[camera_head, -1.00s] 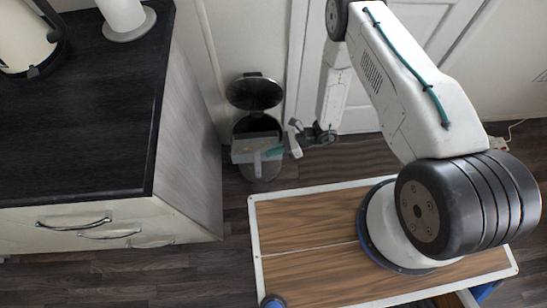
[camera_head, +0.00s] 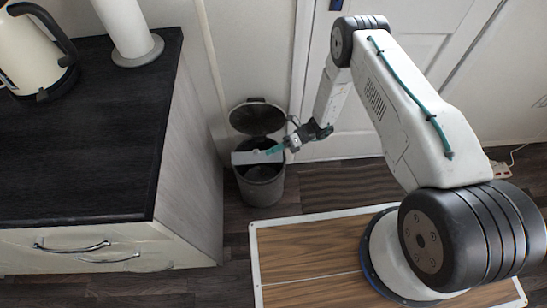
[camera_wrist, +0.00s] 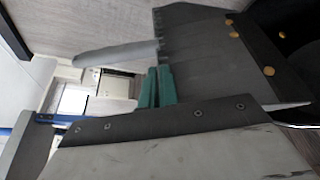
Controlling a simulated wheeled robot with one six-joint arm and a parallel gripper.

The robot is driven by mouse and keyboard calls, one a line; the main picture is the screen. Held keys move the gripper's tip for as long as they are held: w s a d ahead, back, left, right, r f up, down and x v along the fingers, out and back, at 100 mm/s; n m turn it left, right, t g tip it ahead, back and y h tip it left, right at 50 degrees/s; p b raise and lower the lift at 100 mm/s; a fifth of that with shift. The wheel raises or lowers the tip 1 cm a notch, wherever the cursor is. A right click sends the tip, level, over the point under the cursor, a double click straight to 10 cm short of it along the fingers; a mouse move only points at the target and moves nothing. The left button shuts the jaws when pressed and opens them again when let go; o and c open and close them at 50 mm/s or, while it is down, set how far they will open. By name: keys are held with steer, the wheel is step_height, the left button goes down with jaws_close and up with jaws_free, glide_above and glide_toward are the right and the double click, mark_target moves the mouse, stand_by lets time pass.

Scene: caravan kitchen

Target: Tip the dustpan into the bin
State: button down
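The bin (camera_head: 262,190) stands on the floor between the counter and the white door. Its round dark lid (camera_head: 257,118) is raised at the back. The grey dustpan (camera_head: 245,157) is across the bin's open mouth and shows as a narrow pale strip. My gripper (camera_head: 273,150), with teal fingers, is at the dustpan's right side. In the wrist view the fingers (camera_wrist: 155,80) are close together at the pan end of the dustpan's handle (camera_wrist: 115,53). The pan (camera_wrist: 210,60) looks tilted, and a few small orange-brown spots (camera_wrist: 268,71) show on it. The bin's inside is mostly hidden.
The dark counter (camera_head: 80,150) with drawers is close on the bin's left. A kettle (camera_head: 30,50) and a white paper roll (camera_head: 125,25) stand on it. The white door (camera_head: 400,50) is behind my arm. Some floor in front of the bin is clear.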

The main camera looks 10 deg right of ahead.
steer(key=w+m, duration=0.1)
steer(key=w+r, duration=0.1)
steer(key=w, duration=0.1)
steer(key=shift+w+m+g+y, duration=0.1)
steer(key=shift+m+g+y, duration=0.2)
steer(key=shift+m, duration=0.1)
stand_by(1.5)
